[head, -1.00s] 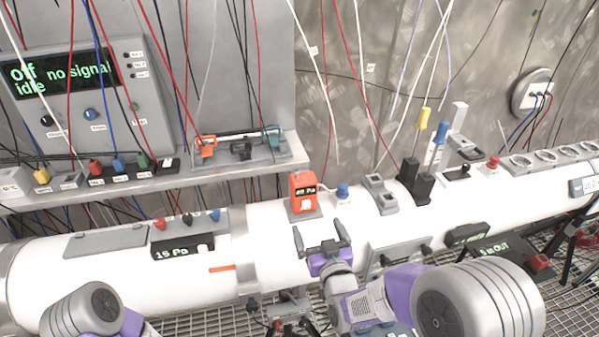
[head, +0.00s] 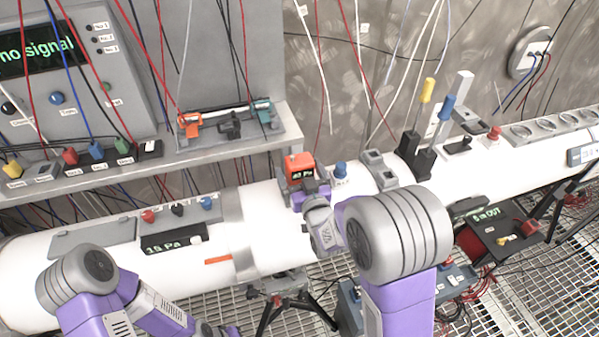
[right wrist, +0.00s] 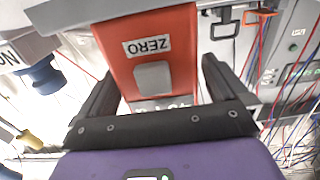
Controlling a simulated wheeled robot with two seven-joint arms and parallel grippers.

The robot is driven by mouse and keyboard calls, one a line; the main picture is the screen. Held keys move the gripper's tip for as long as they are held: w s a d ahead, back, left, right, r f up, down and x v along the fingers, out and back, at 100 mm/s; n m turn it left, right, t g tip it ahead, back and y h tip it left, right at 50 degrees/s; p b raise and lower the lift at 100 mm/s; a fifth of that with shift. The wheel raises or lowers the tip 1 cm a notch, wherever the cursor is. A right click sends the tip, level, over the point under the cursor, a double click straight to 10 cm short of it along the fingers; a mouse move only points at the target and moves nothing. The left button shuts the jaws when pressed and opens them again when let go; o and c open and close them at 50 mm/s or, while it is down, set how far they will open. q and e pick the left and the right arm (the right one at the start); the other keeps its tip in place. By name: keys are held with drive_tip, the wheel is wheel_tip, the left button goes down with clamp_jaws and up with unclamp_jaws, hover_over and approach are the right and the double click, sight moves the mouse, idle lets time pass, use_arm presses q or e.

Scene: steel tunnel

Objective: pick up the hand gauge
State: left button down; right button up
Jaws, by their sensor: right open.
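The hand gauge (head: 299,163) is an orange box with a small lit display, standing upright on the white tunnel tube. My right gripper (head: 305,190) is at its near side, with my wrist hiding its lower part. In the right wrist view the orange gauge (right wrist: 152,45) shows its ZERO label and grey button. The right gripper's open black fingers (right wrist: 157,80) lie on either side of it, with gaps visible. My left arm is at lower left; only a dark and purple part of its gripper (head: 222,331) shows at the bottom edge.
A blue knob (head: 341,170) and a grey clamp (head: 377,170) sit on the tube right of the gauge. Upright probes with yellow and blue handles (head: 426,90) stand farther right. A shelf (head: 90,178) runs behind, and thin cables hang in front of the wall.

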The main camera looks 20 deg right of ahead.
drive_tip(key=shift+w, duration=1)
drive_tip(key=c, duration=1.2)
drive_tip(key=shift+r, duration=0.15)
drive_tip(key=shift+c, duration=0.4)
